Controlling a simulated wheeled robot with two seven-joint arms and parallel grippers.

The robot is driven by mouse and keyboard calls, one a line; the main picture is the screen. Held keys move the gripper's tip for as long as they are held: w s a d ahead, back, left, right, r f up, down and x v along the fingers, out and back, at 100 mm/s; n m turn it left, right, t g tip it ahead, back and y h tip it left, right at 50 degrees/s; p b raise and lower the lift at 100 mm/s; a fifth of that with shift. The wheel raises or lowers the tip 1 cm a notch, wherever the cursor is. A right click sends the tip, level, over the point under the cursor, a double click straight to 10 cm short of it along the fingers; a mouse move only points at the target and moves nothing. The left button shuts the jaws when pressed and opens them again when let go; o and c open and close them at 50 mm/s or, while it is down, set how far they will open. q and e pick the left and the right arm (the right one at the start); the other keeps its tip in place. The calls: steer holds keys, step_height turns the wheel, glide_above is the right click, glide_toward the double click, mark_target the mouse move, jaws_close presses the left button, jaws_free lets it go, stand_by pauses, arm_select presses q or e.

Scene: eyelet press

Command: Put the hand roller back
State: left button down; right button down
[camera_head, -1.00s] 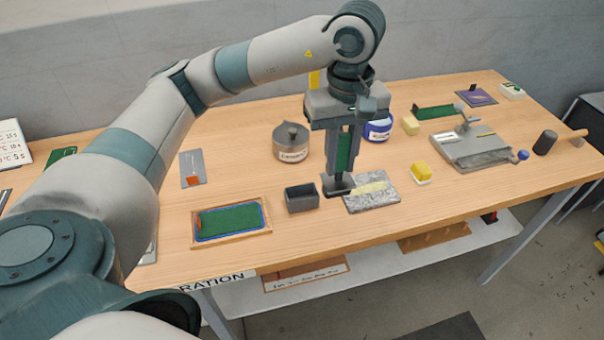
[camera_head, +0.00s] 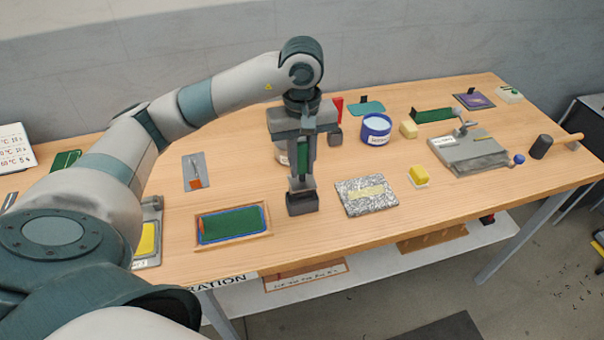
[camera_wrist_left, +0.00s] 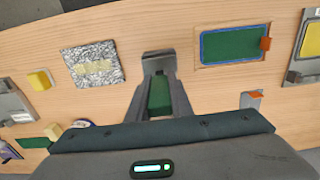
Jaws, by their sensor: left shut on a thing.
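My left gripper (camera_head: 303,180) is shut on the hand roller, whose green handle (camera_head: 303,152) shows between the fingers. The handle also shows in the left wrist view (camera_wrist_left: 158,97). The fingers point down over a dark grey open-topped box (camera_head: 302,205) between a wooden tray and a speckled grey slab. In the left wrist view the box (camera_wrist_left: 158,60) lies at the fingertips. The roller's lower end is at or just above the box's opening; I cannot tell whether it is inside. My right gripper is not in view.
The speckled slab (camera_head: 366,203) with a yellowish strip lies right of the box. The wooden-framed tray (camera_head: 268,228) with a green board lies left. A blue jar (camera_head: 376,130), yellow block (camera_head: 418,175) and grey press (camera_head: 470,155) stand farther right. Bare tabletop lies behind the slab.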

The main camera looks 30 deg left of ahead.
mark_target(302, 172)
arm_select(q)
steer(key=shift+f+p, duration=0.6)
steer(key=shift+f, duration=0.1)
step_height(302, 172, down, 2)
steer(key=shift+f+p, duration=0.15)
steer(key=shift+p, duration=0.35)
steer(key=shift+f, duration=0.15)
steer(key=shift+f+b, duration=0.25)
steer(key=shift+b, duration=0.2)
steer(key=shift+f+b, duration=0.2)
steer(key=shift+b, duration=0.1)
steer(key=c, duration=1.6)
jaws_free()
